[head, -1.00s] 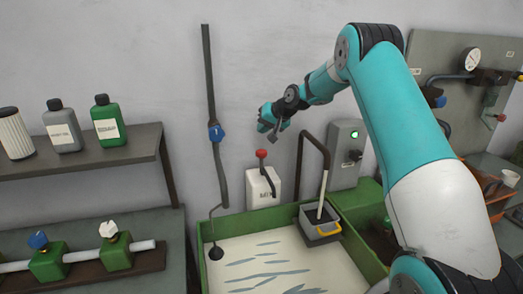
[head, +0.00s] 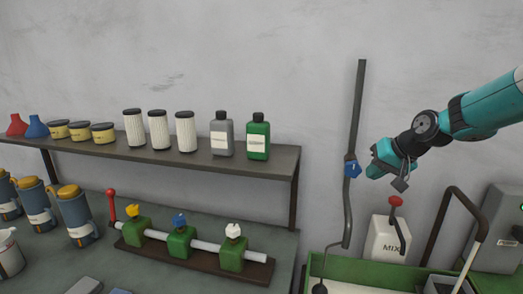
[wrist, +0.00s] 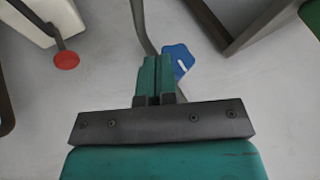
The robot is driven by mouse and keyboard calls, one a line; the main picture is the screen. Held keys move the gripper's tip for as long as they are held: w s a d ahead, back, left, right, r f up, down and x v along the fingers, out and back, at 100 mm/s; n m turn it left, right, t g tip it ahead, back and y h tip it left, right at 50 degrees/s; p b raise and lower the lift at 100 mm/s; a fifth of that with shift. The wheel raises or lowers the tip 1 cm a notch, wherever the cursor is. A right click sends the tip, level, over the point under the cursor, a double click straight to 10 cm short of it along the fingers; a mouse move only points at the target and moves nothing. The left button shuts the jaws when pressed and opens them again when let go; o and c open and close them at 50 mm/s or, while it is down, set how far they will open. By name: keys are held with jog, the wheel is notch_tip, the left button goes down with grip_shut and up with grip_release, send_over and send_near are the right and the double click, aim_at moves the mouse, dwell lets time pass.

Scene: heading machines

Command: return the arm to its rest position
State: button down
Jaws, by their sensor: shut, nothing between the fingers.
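My teal arm reaches in from the right edge of the head view. My gripper (head: 384,168) is in the air in front of the wall, just right of the blue valve handle (head: 352,169) on the grey pipe. It is above the white MIX box (head: 386,240) with its red-knobbed lever (head: 396,202). In the wrist view my gripper (wrist: 158,62) has its teal fingers together with nothing between them. The blue handle (wrist: 181,56) shows just beyond the fingertips there, partly hidden by them. The red knob (wrist: 67,60) shows at upper left.
A shelf (head: 60,148) at left holds filters, tins, funnels and two bottles. Below it stands a bench (head: 135,275) with valves on a pipe and several jugs. A green-rimmed tank (head: 350,264) with a bent dark pipe (head: 437,232) is at lower right. The wall above is clear.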

jog(key=s+a+r+n+g+b, duration=0.1)
jog(key=s+a+r+n+g, duration=0.15)
jog(key=s+a, duration=0.8)
jog(key=s+a+f+n+g+b, duration=0.1)
jog(key=s+a+n+g, duration=0.1)
jog(key=s, duration=1.2)
jog(key=s+a+f+n+g, duration=0.1)
jog(key=s+a+f+n, duration=0.1)
jog(key=s, duration=1.1)
jog(key=shift+s+a+f+n+g+b, duration=0.35)
jog(key=shift+a+n, duration=0.25)
jog(key=shift+n, duration=0.55)
jog(key=shift+r, duration=0.1)
